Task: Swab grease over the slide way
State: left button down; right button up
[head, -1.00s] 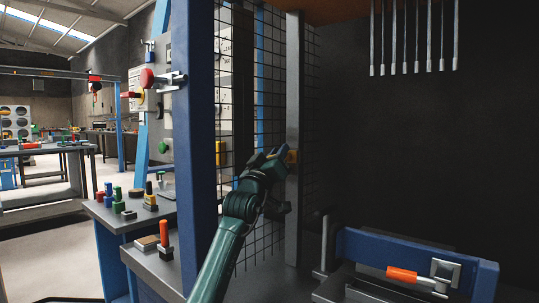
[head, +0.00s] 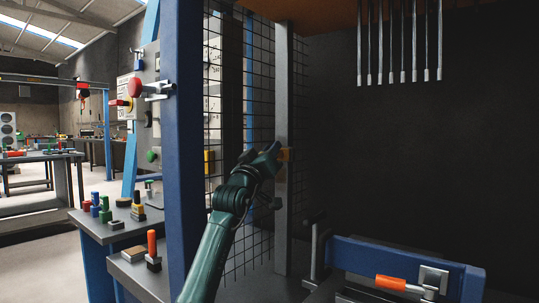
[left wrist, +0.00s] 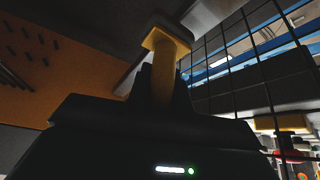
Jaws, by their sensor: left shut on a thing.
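My left gripper (head: 275,153) reaches in from the left and is shut on a yellow handle (head: 286,154). The handle sits on a grey upright post (head: 282,90) at the edge of a wire mesh guard (head: 228,120). In the left wrist view the yellow handle (left wrist: 170,60) stands between my dark fingers. An orange-handled piece (head: 393,283) with a grey square plate lies by a blue beam (head: 375,256) at lower right. I cannot tell which surface is the slide way. My right gripper is out of view.
A blue column (head: 185,150) stands left of the mesh. Several thin rods (head: 401,50) hang at the upper right. A side bench (head: 100,230) holds small coloured-handled tools. A red button (head: 134,88) is on a panel at left. The space under the rods looks open and dark.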

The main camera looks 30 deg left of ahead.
pick_arm(q)
jog(key=shift+w+d, duration=0.1)
jog(key=shift+w, duration=0.5)
jog(key=shift+w, duration=0.25)
dwell(0.3)
